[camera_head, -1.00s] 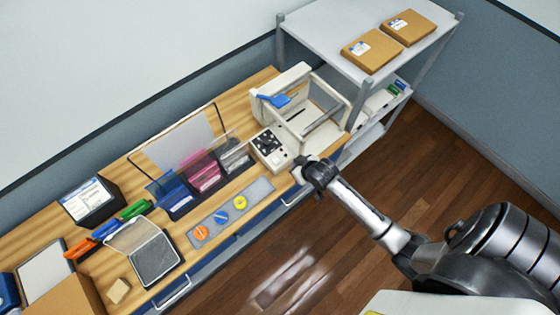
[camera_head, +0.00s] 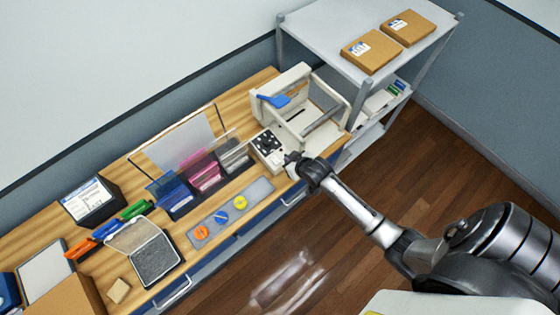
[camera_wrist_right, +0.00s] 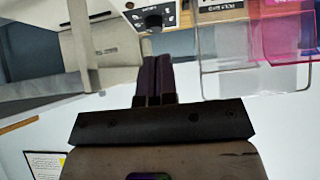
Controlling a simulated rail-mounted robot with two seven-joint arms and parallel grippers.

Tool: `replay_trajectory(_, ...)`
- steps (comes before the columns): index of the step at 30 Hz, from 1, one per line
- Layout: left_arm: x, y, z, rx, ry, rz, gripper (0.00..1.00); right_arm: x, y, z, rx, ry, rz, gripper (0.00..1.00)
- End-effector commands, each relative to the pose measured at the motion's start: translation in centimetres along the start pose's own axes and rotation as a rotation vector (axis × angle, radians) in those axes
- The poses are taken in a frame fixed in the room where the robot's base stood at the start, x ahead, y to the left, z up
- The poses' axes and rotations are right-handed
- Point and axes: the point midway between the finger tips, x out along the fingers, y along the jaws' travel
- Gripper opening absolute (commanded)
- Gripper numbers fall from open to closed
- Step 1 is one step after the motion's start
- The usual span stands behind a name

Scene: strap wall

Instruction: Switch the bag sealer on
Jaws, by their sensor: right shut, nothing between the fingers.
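The bag sealer (camera_head: 296,82) is a cream machine with a blue lever at the back right of the workbench. Its control panel (camera_head: 267,146) carries dark knobs and faces up on the front left part. In the right wrist view the panel's edge (camera_wrist_right: 150,20) with a round dark knob shows just beyond the fingers. My right gripper (camera_head: 290,158) is shut and empty at the panel's near right corner, hiding part of it. Its closed dark fingers (camera_wrist_right: 155,76) point toward the panel; contact cannot be told. My left gripper is not in view.
A grey metal shelf (camera_head: 345,40) with cardboard boxes stands right of the sealer. Coloured bins (camera_head: 205,175) stand left of the panel. A grey strip (camera_head: 228,212) with orange, blue and yellow discs lies in front. The floor before the bench is clear.

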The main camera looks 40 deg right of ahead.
Motion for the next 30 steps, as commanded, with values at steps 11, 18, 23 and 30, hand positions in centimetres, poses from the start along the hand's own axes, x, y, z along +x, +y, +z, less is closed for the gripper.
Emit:
replay_trajectory(11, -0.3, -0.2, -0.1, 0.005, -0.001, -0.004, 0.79, 6.2, 0.0, -0.1, 0.002, -0.002, 0.0, 0.0)
replay_trajectory(18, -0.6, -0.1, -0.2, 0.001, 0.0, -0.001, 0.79, 8.6, 0.0, 1.3, 0.0, -0.003, 0.0, 0.0)
replay_trajectory(23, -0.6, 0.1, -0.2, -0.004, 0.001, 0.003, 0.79, 9.5, 0.0, 2.2, 0.0, -0.001, 0.0, 0.0)
replay_trajectory(30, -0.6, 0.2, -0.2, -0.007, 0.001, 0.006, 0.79, 10.1, 0.0, 2.8, 0.0, 0.0, 0.0, 0.0)
